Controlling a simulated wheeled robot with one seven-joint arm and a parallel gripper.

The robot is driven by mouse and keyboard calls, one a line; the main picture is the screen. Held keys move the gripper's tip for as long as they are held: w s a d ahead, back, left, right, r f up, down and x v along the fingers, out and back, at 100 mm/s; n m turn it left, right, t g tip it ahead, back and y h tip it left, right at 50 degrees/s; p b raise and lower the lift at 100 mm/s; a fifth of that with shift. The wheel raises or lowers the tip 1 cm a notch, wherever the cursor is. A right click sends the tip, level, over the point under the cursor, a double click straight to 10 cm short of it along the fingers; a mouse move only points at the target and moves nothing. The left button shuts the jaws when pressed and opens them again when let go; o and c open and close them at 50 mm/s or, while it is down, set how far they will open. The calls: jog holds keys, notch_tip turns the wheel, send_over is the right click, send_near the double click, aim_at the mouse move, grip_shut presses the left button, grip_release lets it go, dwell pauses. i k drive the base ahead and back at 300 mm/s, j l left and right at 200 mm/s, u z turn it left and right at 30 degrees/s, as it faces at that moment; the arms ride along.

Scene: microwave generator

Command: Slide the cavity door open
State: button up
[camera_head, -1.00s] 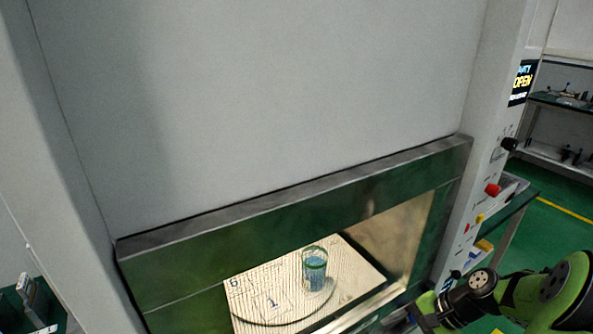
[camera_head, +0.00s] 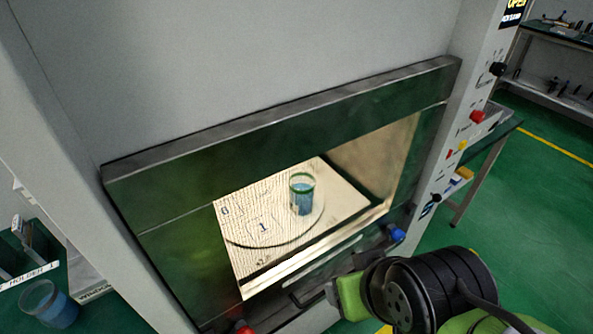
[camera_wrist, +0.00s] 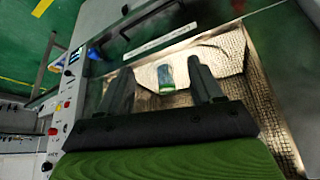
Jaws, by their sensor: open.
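The cavity front is a dark green panel (camera_head: 175,265) under a grey metal ledge (camera_head: 280,115). Its lit window (camera_head: 375,160) shows the cavity inside; I cannot tell whether clear glass covers it. A dark bar handle (camera_head: 318,285) sits below the window, and it also shows at the top of the wrist view (camera_wrist: 150,22). My gripper (camera_wrist: 160,80) is open and empty, its two dark fingers pointing toward the cavity front. In the wrist view the handle lies beyond the fingertips, apart from them. In the head view my wrist is at lower right and the fingertips are hidden.
Inside, a blue beaker (camera_head: 302,196) stands on a round marked plate (camera_head: 262,228). A blue knob (camera_head: 397,234) and a red knob (camera_head: 243,328) flank the lower front. The control column (camera_head: 465,130) rises at right. Green floor (camera_head: 520,220) is clear at far right.

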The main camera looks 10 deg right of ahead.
aim_at(165, 194)
jog(key=k+j, duration=0.1)
jog(key=j, duration=0.25)
jog(key=k+j, duration=0.1)
jog(key=j, duration=0.2)
jog(key=k+j, duration=0.15)
jog(key=j, duration=0.2)
jog(key=k+j, duration=0.1)
jog(key=j, duration=0.2)
